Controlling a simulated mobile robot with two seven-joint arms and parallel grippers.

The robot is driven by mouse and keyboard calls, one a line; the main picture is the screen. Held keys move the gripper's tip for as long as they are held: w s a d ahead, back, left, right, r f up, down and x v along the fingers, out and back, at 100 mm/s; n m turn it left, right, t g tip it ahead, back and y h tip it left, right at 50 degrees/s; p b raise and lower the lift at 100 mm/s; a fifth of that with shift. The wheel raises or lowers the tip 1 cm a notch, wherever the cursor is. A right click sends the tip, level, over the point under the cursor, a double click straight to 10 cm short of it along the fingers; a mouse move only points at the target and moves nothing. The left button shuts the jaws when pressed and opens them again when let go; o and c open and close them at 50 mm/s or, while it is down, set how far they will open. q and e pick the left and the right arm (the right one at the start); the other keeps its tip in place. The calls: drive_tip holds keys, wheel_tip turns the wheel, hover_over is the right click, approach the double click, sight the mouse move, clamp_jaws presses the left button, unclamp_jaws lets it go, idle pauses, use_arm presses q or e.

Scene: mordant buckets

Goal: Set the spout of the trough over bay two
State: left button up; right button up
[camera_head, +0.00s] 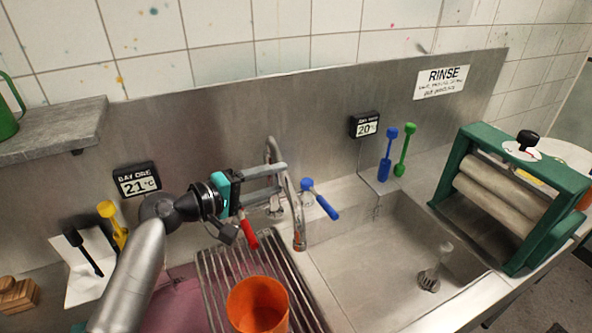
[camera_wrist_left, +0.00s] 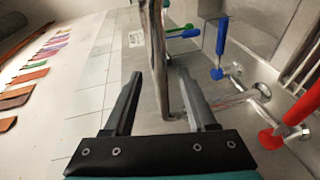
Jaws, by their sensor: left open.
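The metal swan-neck spout (camera_head: 296,215) rises at the back of the trough. Its outlet hangs near the divider between the two bays, beside the rack. Bay two (camera_head: 385,255), on the right, is an empty steel basin with a drain. Bay one, on the left, holds pink liquid, partly hidden by the rack and my arm. My left gripper (camera_head: 282,181) is open at the spout's upper part. In the left wrist view, the spout (camera_wrist_left: 157,60) appears between the open fingers (camera_wrist_left: 160,73); I cannot tell whether either touches it. My right gripper is not in view.
A red lever (camera_head: 248,234) and a blue lever (camera_head: 322,205) flank the spout. A wire rack (camera_head: 213,270) with an orange cup (camera_head: 258,305) covers part of bay one. A green roller wringer (camera_head: 512,190) stands right of bay two. Blue (camera_head: 386,160) and green (camera_head: 405,150) tools stand behind.

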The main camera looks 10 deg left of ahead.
use_arm(q)
drive_tip(key=x, duration=0.6)
drive_tip(key=shift+w, duration=0.2)
drive_tip(key=shift+d, duration=0.1)
drive_tip(key=shift+c, duration=0.3)
clamp_jaws()
idle(0.8)
